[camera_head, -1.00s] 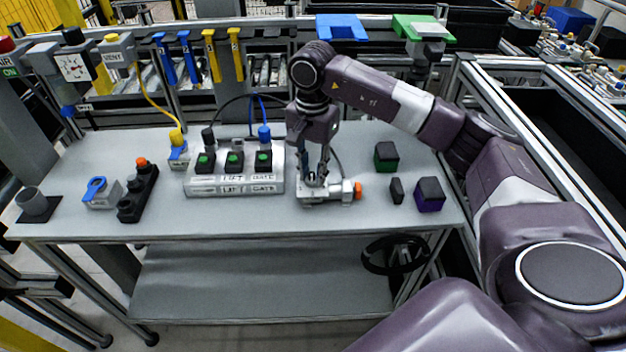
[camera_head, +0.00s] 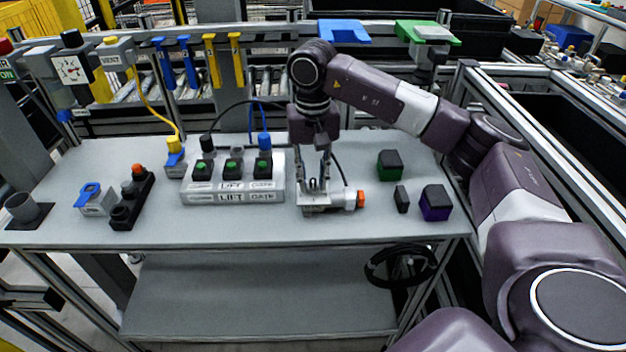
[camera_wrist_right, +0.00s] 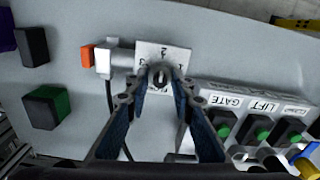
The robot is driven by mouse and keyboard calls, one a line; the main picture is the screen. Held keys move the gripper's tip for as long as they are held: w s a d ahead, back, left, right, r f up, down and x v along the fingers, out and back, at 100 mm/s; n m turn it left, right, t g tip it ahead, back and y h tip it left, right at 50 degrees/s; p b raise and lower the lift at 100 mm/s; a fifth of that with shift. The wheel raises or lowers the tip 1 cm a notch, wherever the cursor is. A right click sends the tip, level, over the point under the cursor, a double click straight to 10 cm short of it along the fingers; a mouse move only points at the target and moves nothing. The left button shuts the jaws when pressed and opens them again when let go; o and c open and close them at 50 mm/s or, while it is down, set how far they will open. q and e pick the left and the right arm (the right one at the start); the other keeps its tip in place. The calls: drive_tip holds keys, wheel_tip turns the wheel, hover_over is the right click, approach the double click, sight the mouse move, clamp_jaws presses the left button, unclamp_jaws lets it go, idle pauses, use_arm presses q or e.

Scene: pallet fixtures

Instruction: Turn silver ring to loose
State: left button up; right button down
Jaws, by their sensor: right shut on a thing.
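A small silver fixture (camera_head: 313,206) with an orange end (camera_head: 361,199) stands on the table, right of the button box. In the right wrist view its pale plate (camera_wrist_right: 152,48) carries the digits 2, 3 and 1 around a round silver ring (camera_wrist_right: 160,68) with a dark slot or pointer in the middle. My right gripper (camera_head: 314,184) points down over the fixture. In the wrist view its two fingers (camera_wrist_right: 160,90) straddle the ring, shut on it. The fingers hide part of the plate's lettering, and I cannot read the word "loose". My left gripper is out of view.
A button box (camera_head: 232,190) labelled LIFT and GATE stands close left of the fixture. Green-sided (camera_head: 389,165) and purple-sided (camera_head: 436,203) blocks and a small black block (camera_head: 402,198) are to the right. A blue-handled valve (camera_head: 93,198) sits far left. The table's front strip is clear.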

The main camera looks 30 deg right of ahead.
idle(0.5)
drive_tip(key=c, duration=1.7)
unclamp_jaws()
drive_tip(key=shift+o, duration=0.2)
wheel_tip(320, 180, up, 12)
